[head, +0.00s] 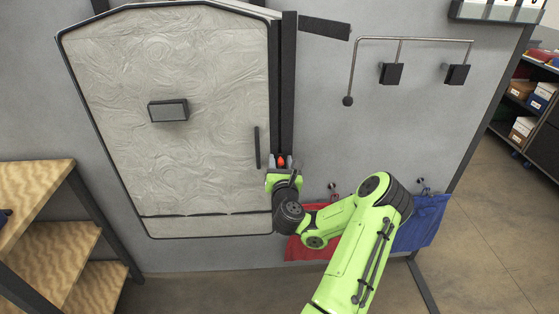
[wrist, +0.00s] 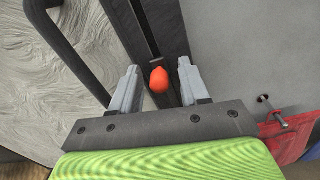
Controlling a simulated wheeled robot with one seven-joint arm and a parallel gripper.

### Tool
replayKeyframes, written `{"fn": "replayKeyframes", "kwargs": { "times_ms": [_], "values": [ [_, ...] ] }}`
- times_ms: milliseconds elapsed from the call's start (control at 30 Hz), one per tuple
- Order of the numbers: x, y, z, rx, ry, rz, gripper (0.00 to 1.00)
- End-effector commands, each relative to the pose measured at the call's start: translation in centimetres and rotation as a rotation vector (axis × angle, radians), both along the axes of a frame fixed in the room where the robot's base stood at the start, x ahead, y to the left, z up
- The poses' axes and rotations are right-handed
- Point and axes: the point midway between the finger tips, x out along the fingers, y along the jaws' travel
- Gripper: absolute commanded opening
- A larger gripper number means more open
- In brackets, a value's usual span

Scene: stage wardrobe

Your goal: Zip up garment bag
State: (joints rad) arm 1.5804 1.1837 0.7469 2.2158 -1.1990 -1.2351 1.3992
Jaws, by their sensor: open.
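The pale, wrinkled garment bag (head: 180,90) hangs on the grey wall panel at the left of the head view. A dark vertical zip track (head: 288,85) runs along its right side. An orange-red zip pull (head: 281,161) sits low on this track; it also shows in the wrist view (wrist: 159,80). My gripper (wrist: 158,88) is open, with one finger on each side of the pull. I see gaps between the pull and both fingers. In the head view my gripper (head: 282,163) is at the track's lower part, and my wrist hides what is below.
A dark vertical handle (head: 257,148) stands out just left of the track. A red cloth (head: 305,246) and a blue cloth (head: 420,222) hang from hooks at lower right. A bent rail (head: 412,39) is at upper right, and a wooden shelf (head: 40,182) at left.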

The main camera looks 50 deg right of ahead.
Motion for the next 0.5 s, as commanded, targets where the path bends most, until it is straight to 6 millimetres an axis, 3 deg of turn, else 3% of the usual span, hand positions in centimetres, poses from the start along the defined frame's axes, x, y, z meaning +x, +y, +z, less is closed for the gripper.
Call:
{"fn": "replayKeyframes", "kwargs": {
  "times_ms": [100,400,500],
  "values": [
    [0.0,0.0,0.03,0.0,0.0,0.0,0.44],
    [0.01,0.0,0.02,0.0,0.0,0.0,0.0],
    [0.01,0.0,0.01,0.0,0.0,0.0,0.0]
  ]
}}
